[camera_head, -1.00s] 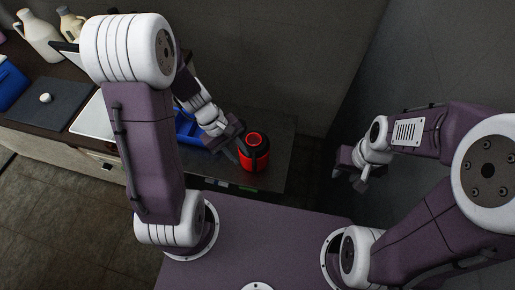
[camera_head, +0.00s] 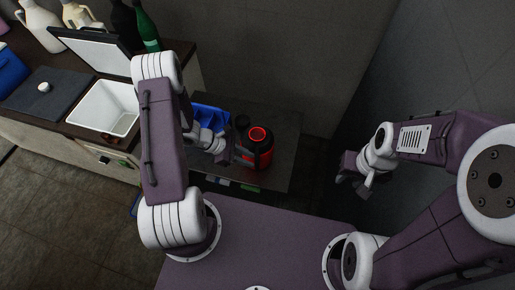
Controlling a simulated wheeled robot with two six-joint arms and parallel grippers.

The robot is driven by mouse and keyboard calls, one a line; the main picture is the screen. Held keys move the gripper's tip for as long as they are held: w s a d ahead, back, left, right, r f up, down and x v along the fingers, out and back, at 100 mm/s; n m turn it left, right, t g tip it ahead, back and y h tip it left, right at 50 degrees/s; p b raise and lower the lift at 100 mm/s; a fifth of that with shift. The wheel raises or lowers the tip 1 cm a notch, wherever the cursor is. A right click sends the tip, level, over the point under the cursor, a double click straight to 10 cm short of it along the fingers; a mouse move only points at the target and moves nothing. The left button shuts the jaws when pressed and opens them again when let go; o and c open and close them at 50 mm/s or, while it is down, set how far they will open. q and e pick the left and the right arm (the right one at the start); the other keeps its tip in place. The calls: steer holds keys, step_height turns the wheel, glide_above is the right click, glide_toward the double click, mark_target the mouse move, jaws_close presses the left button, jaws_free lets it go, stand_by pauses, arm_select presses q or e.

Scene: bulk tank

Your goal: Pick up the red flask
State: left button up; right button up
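The red flask (camera_head: 248,158), with a black handle and a red-ringed top, stands upright on a dark low table (camera_head: 284,150) in the middle of the view. My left gripper (camera_head: 236,154) is at the flask's left side, with its fingers pointing toward it. The gap between its fingers is too small and partly hidden to judge, and I cannot tell whether it touches the flask. My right gripper (camera_head: 361,180) hangs to the right, away from the table, with its fingers apart and nothing between them.
A blue crate (camera_head: 210,115) stands just behind my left gripper. A dark round object (camera_head: 242,121) is behind the flask. On the left counter are a white open bin (camera_head: 104,108), a grey mat (camera_head: 45,93), jugs (camera_head: 40,25) and a green bottle (camera_head: 147,30). A wall stands behind the table.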

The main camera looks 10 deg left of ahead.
mark_target(257, 164)
arm_select(q)
steer(key=x, duration=0.4)
steer(key=shift+s+d+f, duration=0.15)
steer(key=shift+s, duration=0.05)
steer(key=shift+w+d+f, duration=0.2)
steer(key=shift+d+f, duration=0.05)
steer(key=shift+f, duration=0.05)
steer(key=shift+s, duration=0.1)
jaws_close()
stand_by(0.8)
